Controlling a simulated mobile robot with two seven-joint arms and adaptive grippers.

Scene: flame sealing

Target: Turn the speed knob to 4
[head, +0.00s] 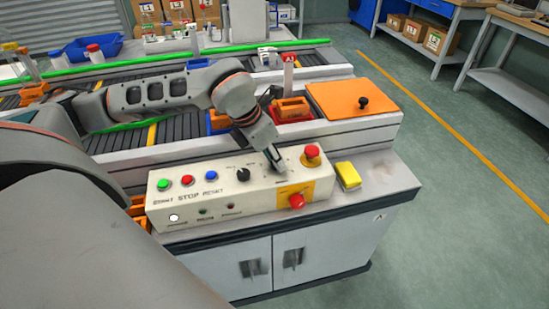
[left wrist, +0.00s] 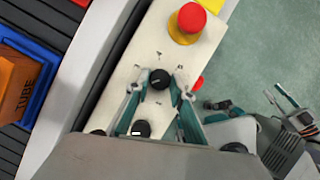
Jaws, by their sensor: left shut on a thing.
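The cream control panel (head: 225,203) stands on the front of the cabinet. My left gripper (head: 277,165) reaches down to the right part of its top face. In the left wrist view its two fingers (left wrist: 158,88) are shut on a black knob (left wrist: 160,79), one finger on each side. The head view hides this knob behind the gripper. A second black knob (head: 243,174) stands to its left; it also shows in the left wrist view (left wrist: 139,129). The scale marks and the setting are too small to read. What seems to be my right gripper (left wrist: 292,112) shows at the right edge there.
A red emergency button (head: 312,152) stands just right of the gripper, with a red knob (head: 296,201) on the panel's front. Green, red and blue buttons (head: 187,180) sit at the left. A yellow block (head: 348,176) lies right of the panel. The conveyor (head: 120,142) runs behind.

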